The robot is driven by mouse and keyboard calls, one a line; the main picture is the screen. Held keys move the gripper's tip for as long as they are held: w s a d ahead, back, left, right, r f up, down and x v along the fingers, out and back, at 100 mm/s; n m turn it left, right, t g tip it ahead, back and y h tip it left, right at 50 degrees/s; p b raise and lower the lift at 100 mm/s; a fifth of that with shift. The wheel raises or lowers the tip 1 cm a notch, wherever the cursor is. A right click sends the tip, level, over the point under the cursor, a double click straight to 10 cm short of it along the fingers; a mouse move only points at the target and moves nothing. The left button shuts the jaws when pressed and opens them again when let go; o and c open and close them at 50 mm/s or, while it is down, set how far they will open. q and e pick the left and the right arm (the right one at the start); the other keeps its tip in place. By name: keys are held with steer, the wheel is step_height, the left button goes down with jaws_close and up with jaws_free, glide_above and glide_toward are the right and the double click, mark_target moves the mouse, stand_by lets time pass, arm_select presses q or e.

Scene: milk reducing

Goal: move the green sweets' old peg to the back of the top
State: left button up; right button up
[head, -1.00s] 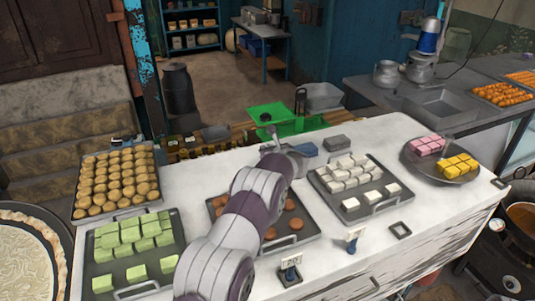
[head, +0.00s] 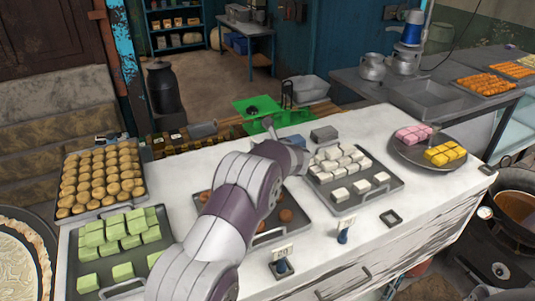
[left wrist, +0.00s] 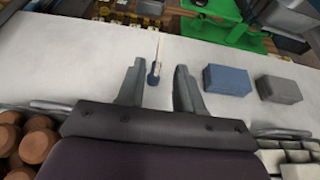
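The green sweets (head: 122,233) sit on a tray at the counter's left front. My left gripper (head: 285,128) is over the back of the white counter top, beyond the tray of brown sweets. In the left wrist view my left gripper (left wrist: 158,90) is open, fingers pointing to the counter's back. A small blue peg (left wrist: 154,75) with a pale upright card or stick shows between the fingertips, apart from both. This peg is hidden or too small to make out in the head view. Two other blue pegs with price cards, one left (head: 282,262) and one right (head: 345,232), stand at the front. My right gripper is not in view.
A blue block (left wrist: 227,80) and a grey block (left wrist: 279,89) lie right of the gripper. Brown sweets (left wrist: 38,138) and white sweets (head: 350,165) flank it on trays. The counter's back edge is close, with a green object (head: 268,112) beyond. An empty square holder (head: 391,218) lies at front right.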

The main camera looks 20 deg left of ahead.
arm_select(q)
steer(key=b+v, duration=0.1)
steer(key=v, duration=0.3)
steer(key=shift+s+d+r, duration=0.1)
steer(key=shift+s+d, duration=0.1)
steer(key=shift+d, duration=0.15)
steer(key=shift+s+d+r, duration=0.1)
steer(key=shift+s, duration=0.05)
steer(key=shift+r, duration=0.15)
